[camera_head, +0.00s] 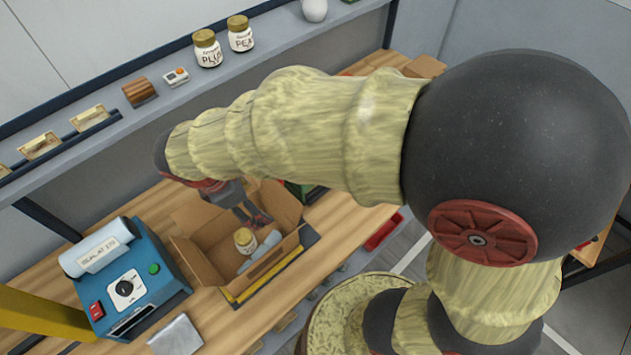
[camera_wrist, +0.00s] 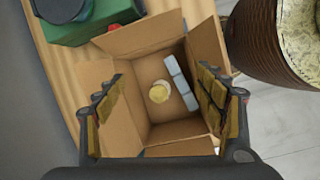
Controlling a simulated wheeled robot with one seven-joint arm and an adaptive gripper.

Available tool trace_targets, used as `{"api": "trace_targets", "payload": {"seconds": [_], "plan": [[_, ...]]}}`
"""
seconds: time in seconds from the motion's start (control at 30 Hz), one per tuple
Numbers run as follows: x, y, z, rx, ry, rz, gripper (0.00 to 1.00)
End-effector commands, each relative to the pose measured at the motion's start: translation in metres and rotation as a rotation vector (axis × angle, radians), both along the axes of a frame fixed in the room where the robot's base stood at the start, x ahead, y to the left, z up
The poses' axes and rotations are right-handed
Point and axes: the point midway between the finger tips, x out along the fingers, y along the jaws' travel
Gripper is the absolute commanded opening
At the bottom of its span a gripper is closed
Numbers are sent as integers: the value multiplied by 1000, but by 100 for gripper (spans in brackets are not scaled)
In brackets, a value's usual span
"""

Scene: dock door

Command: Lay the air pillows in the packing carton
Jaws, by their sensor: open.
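The packing carton (camera_head: 200,262) stands on the wooden bench with its flaps open; it also shows in the wrist view (camera_wrist: 140,92). Inside it is a jar with a yellowish lid (camera_head: 245,240), seen from above in the wrist view (camera_wrist: 159,91). The pale blue-grey air pillows (camera_head: 262,252) lie as a strip in the carton beside the jar, along the right wall in the wrist view (camera_wrist: 180,83). My gripper (camera_head: 254,214) is over the carton, fingers pointing down. In the wrist view its fingers (camera_wrist: 162,108) are spread wide with nothing between them.
A blue machine with a pale roll (camera_head: 135,275) stands left of the carton. A flat silver-grey object (camera_head: 176,336) lies in front of it. A shelf (camera_head: 110,125) behind holds two labelled jars (camera_head: 223,45) and small items. A green object (camera_wrist: 95,18) is close beside the carton.

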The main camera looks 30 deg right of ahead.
Motion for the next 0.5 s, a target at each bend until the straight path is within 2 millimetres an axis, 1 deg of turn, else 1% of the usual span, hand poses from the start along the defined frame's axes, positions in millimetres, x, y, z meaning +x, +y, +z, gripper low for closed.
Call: {"api": "trace_targets", "payload": {"seconds": [0.03,0.1,0.17,0.2,0.33,0.4,0.5], "plan": [[-4,-19,21,57,-54,-127,70],[-14,-42,45,144,-127,-326,70],[-24,-61,63,220,-190,-500,70],[-33,-73,75,272,-231,-615,70],[-61,-105,105,436,-358,-967,70],[-75,-116,116,515,-414,-1126,70],[-91,-127,127,608,-476,-1301,70]]}}
